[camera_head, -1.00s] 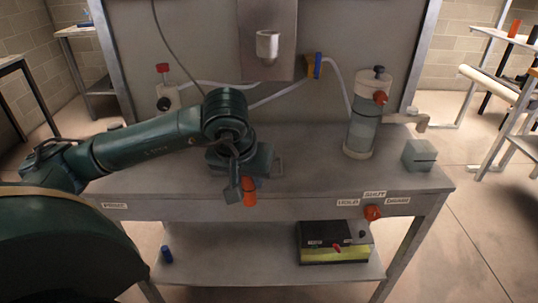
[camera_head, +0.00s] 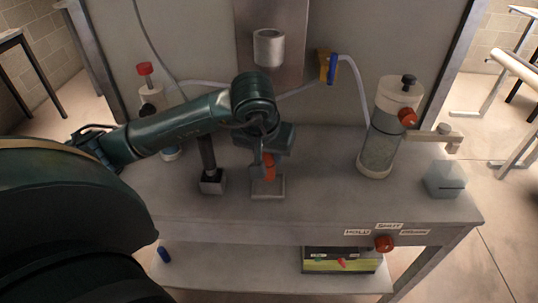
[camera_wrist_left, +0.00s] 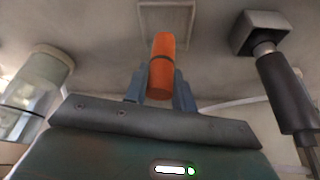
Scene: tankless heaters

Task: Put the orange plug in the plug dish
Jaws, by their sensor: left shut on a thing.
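The orange plug (camera_head: 269,168) is held upright in my left gripper (camera_head: 267,173), in the middle of the bench. It also shows in the left wrist view (camera_wrist_left: 161,66), with the blue-grey fingers of the left gripper (camera_wrist_left: 160,90) shut on its two sides. A small square grey tray (camera_head: 268,190), which looks like the plug dish, lies on the bench just below the plug. In the left wrist view the dish (camera_wrist_left: 168,12) shows beyond the plug's end. The plug appears above the dish; I cannot tell whether they touch. My right gripper is not in view.
A dark-handled tool with a grey block foot (camera_head: 212,184) stands just left of the dish. A clear cylinder with a red knob (camera_head: 384,130) and a grey block (camera_head: 445,180) stand at the right. A blue plug (camera_head: 163,254) is on the lower shelf. The bench front is clear.

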